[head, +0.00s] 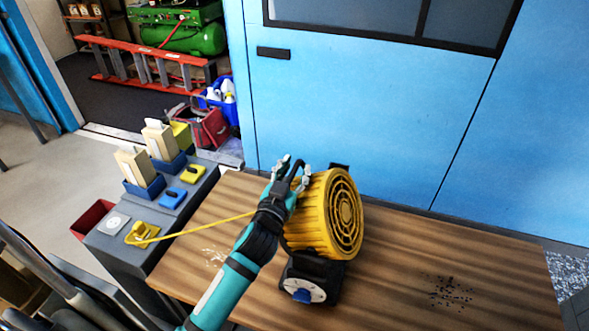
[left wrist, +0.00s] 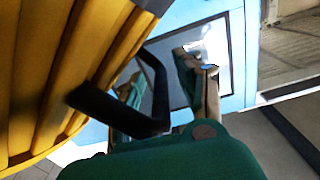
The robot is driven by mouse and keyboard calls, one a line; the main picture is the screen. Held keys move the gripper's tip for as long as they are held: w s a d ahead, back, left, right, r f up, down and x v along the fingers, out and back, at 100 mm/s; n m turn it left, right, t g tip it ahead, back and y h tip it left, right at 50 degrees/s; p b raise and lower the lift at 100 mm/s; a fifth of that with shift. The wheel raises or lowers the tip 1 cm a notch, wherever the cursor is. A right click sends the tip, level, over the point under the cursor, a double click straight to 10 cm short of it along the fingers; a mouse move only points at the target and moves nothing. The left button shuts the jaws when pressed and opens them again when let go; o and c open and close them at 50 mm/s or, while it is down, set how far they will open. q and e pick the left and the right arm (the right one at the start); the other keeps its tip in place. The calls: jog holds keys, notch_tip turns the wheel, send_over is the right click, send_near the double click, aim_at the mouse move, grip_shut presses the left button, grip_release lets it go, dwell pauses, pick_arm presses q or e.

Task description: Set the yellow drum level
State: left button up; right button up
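The yellow drum (head: 322,222), ribbed with a round grille on its face, sits tilted on a black base on the wooden table. The base has a pale dial (head: 302,288) with a blue knob. In the left wrist view the drum's ribbed side (left wrist: 60,70) fills the left, with a black handle bar (left wrist: 125,115) beside it. My left gripper (head: 291,176) is at the drum's upper left side. Its fingers (left wrist: 168,88) look apart, with the bar in front of them; whether they touch it is unclear. My right gripper is out of view.
A yellow cord (head: 200,229) runs from the drum side to a yellow piece (head: 140,233) on a grey cabinet (head: 118,247) at left. Tissue boxes (head: 135,165) stand there. A blue wall (head: 360,110) closes the back. Dark specks (head: 450,292) lie on the table's otherwise clear right part.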

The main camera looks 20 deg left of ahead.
aim_at(324, 179)
pick_arm(q)
grip_shut()
jog(key=shift+d+r, duration=0.1)
dwell(0.5)
jog(key=shift+d+r+m+p, duration=0.25)
jog(key=shift+d+m+p, duration=0.1)
jog(key=shift+m, duration=0.05)
jog(key=d+m, duration=0.1)
jog(key=d+r+m+p, duration=0.1)
jog(key=d+m, duration=0.1)
jog(key=shift+s+d+r, duration=0.1)
jog(key=shift+d+r, duration=0.2)
jog(key=shift+d, duration=0.1)
jog(key=shift+d+r+m+p, duration=0.2)
jog(key=shift+d+m+p, duration=0.1)
jog(key=shift+d+m, duration=0.9)
jog(key=shift+d, duration=0.1)
grip_release()
